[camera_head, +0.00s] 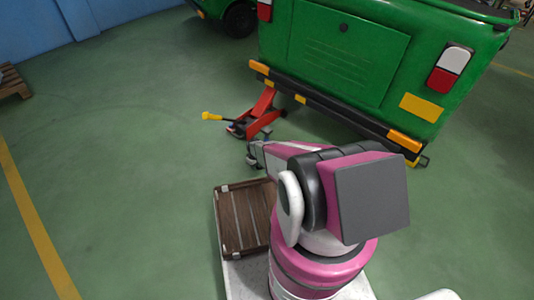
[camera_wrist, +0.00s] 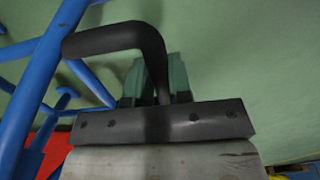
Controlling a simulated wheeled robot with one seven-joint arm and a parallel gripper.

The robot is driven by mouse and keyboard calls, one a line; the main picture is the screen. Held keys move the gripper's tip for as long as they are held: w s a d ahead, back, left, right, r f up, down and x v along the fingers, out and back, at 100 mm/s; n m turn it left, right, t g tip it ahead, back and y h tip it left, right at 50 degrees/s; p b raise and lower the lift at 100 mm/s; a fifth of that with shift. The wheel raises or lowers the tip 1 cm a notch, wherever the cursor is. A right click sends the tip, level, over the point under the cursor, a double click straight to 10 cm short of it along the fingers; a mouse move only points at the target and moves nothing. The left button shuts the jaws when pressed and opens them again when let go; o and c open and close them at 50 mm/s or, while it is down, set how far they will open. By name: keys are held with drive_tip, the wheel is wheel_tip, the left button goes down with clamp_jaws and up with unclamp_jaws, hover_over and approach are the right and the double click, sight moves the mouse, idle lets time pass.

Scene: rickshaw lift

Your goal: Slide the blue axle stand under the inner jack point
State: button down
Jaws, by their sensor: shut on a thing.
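The blue axle stand shows in the wrist view as blue tubes (camera_wrist: 40,75) at the left, with a black bent handle (camera_wrist: 115,38). My gripper (camera_wrist: 158,88) is shut on the handle, its teal fingers on either side of the handle's lower end. In the head view my gripper (camera_head: 254,157) is low, in front of the green vehicle's rear end (camera_head: 345,55), right by the red jack (camera_head: 258,112). My arm and the clutter there hide most of the stand. I cannot pick out the inner jack point under the bumper.
The jack's yellow-tipped handle (camera_head: 211,116) sticks out to the left. A brown slatted crate (camera_head: 243,216) sits on my base. A second green vehicle (camera_head: 225,15) stands at the back. The green floor to the left (camera_head: 110,140) is clear. A red surface (camera_wrist: 50,155) shows in the wrist view.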

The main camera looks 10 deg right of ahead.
drive_tip(key=shift+w+d, duration=3.6)
drive_tip(key=shift+d, duration=1.3)
drive_tip(key=shift+w+d, duration=3.65)
drive_tip(key=shift+d, duration=1.2)
drive_tip(key=shift+w+d, duration=3.6)
drive_tip(key=shift+d, duration=1.3)
drive_tip(key=c, duration=0.9)
unclamp_jaws()
drive_tip(key=shift+r, duration=0.15)
